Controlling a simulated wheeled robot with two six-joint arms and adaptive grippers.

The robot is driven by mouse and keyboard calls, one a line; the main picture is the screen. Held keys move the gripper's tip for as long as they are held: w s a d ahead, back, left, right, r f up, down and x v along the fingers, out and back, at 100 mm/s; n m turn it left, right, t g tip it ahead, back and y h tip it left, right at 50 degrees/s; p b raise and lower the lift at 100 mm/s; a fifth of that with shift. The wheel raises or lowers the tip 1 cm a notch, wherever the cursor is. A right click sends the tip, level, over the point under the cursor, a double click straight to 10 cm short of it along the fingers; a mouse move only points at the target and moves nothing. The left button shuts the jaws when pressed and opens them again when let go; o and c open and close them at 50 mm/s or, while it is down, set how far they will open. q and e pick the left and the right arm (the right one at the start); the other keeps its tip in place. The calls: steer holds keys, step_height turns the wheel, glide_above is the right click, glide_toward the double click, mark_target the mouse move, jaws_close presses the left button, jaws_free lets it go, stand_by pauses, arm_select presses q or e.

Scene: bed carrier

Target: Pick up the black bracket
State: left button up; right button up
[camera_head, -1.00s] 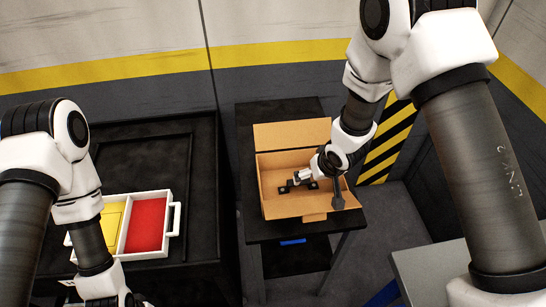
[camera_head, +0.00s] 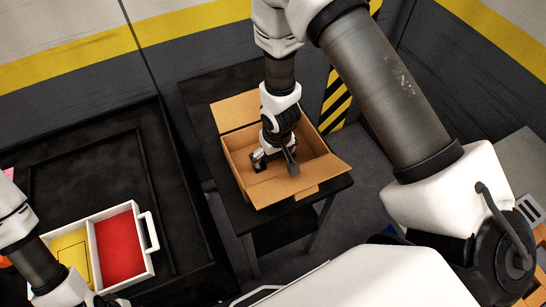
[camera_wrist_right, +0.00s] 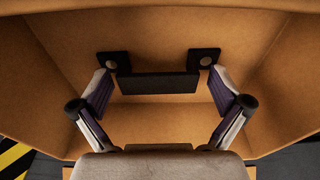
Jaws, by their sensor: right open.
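The black bracket (camera_wrist_right: 158,84) lies inside the open cardboard box (camera_wrist_right: 255,28). In the right wrist view it has a wide flat middle and two tabs with round holes at its far side. My right gripper (camera_wrist_right: 161,90) is open, with its fingers apart on either side of the bracket. I cannot tell if they touch it. In the head view the right gripper (camera_head: 265,158) reaches down into the box and hides most of the bracket.
The box stands on a small black table (camera_head: 205,120), its flaps spread outward. A white tray (camera_head: 92,245) with yellow and red compartments sits on a black surface at left. Box walls surround the right gripper closely.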

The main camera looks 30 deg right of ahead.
steer(key=shift+s+d+r, duration=0.1)
steer(key=shift+s+r, duration=0.05)
steer(key=shift+s, duration=0.05)
steer(key=shift+c, duration=0.7)
steer(key=shift+s, duration=0.15)
steer(key=c, duration=0.5)
steer(key=shift+r, duration=0.1)
steer(key=c, duration=0.6)
